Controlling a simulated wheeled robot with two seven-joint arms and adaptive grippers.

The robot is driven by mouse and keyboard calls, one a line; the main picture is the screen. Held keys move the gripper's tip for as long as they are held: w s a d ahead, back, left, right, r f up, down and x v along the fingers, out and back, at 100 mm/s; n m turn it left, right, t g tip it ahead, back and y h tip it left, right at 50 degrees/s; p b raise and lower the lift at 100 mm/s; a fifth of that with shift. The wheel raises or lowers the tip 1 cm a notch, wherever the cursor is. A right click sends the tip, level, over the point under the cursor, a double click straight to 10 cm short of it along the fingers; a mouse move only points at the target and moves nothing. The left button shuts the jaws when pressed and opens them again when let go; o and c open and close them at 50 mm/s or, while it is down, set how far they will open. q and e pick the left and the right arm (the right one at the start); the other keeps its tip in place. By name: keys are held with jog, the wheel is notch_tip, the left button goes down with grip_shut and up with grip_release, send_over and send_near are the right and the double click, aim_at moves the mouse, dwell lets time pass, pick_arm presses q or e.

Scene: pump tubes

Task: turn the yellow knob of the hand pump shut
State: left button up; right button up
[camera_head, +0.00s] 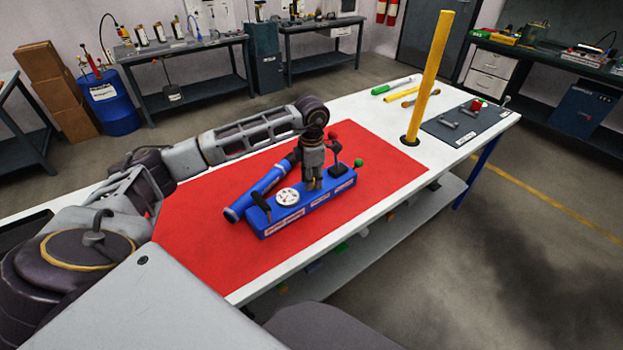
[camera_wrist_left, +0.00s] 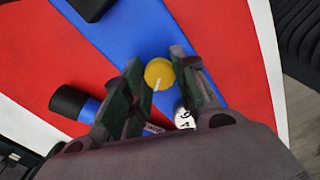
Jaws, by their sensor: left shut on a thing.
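The hand pump is a long blue block (camera_head: 275,221) on a red mat, with a blue cylinder (camera_head: 258,193) beside it and a white round gauge (camera_head: 288,197) on top; the gauge partly shows in the left wrist view (camera_wrist_left: 184,118). My left gripper (camera_head: 313,185) points down onto the top of the block. In the left wrist view the yellow knob (camera_wrist_left: 159,73), with a white line on it, sits between the two fingers of my left gripper (camera_wrist_left: 161,79), which is shut on it. The gripper hides the knob in the head view. My right gripper is not in view.
Levers with a red ball (camera_head: 333,136) and a green ball (camera_head: 358,162) stand close to my left gripper. A yellow post (camera_head: 431,77) rises from the white table. A dark mat (camera_head: 447,132) with small parts lies at the right. The red mat (camera_head: 200,235) has bare room.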

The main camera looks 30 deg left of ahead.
pick_arm(q)
jog(key=shift+n, duration=1)
jog(key=o, duration=1.1)
jog(key=shift+c, duration=0.2)
jog(key=shift+r, duration=0.15)
notch_tip(320, 180, up, 12)
jog(key=shift+f, duration=0.2)
